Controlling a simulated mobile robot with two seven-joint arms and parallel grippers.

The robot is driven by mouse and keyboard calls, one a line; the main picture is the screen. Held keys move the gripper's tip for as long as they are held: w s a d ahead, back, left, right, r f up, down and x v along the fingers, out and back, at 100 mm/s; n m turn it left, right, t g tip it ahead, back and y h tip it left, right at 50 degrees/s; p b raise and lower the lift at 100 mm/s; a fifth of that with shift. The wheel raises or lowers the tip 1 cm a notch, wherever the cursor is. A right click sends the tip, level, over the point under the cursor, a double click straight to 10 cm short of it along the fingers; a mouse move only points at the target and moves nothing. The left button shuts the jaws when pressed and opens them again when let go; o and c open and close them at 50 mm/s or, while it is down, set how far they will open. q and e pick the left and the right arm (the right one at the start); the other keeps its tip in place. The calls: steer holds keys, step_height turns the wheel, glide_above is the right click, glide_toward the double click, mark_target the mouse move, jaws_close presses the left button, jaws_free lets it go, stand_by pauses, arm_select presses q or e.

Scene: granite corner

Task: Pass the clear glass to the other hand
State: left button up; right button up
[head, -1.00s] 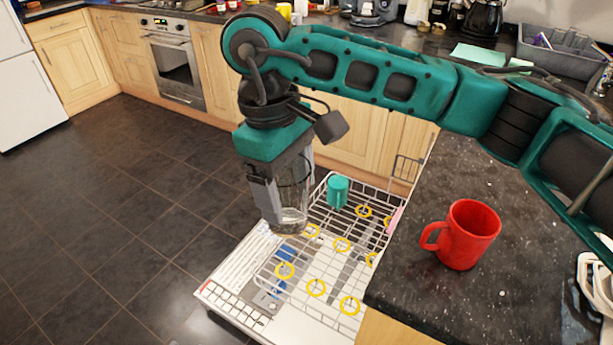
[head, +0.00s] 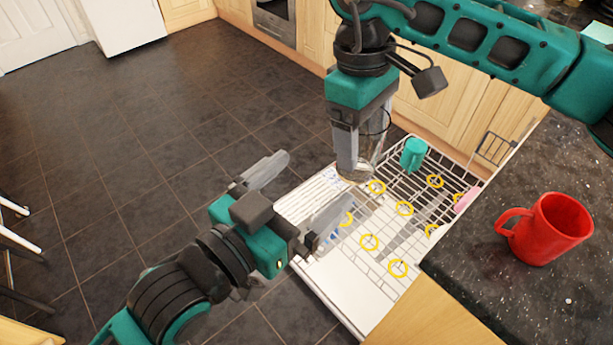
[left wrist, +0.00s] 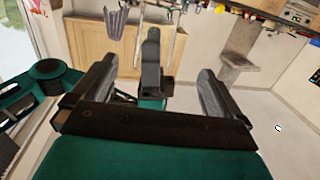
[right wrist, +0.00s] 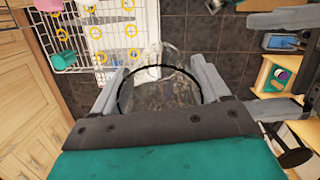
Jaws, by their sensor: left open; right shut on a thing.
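The clear glass (head: 376,135) is in the grip of my right gripper (head: 352,170), which points down above the dishwasher rack in the head view. In the right wrist view the glass (right wrist: 160,92) sits between the two fingers, with its dark round rim towards the camera. My left gripper (head: 322,182) is open and empty, to the left of and lower in the picture than the right one. Its fingers are spread either side of an empty gap facing the glass, and apart from it. Its open fingers also show in the left wrist view (left wrist: 158,85).
A pulled-out dishwasher rack (head: 385,270) with yellow rings lies below both grippers. A teal mug (head: 413,154) stands in it. A red mug (head: 545,230) stands on the dark granite counter (head: 485,265) at right. Open tiled floor (head: 150,150) lies to the left.

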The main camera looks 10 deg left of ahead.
arm_select(q)
step_height(320, 180, up, 2)
glide_toward(365, 131)
steer(key=shift+h, duration=0.3)
steer(key=w+d, duration=0.1)
steer(key=w+d+r, duration=0.1)
steer(key=w+d, duration=0.1)
steer(key=w+d+r, duration=0.1)
steer(key=w+d, duration=0.1)
steer(key=shift+w+r, duration=0.15)
steer(key=shift+w, duration=0.1)
steer(key=shift+s+d, duration=0.1)
steer(key=shift+d, duration=0.05)
steer(key=c, duration=1)
steer(key=shift+r, duration=0.1)
steer(key=shift+c, duration=0.6)
arm_select(e)
steer(key=o, duration=1.2)
steer(key=shift+c, duration=0.2)
steer(key=shift+s, duration=0.1)
step_height(365, 131, up, 12)
steer(key=w+a, duration=0.1)
steer(key=shift+w+a, duration=0.15)
steer(key=shift+a, duration=0.1)
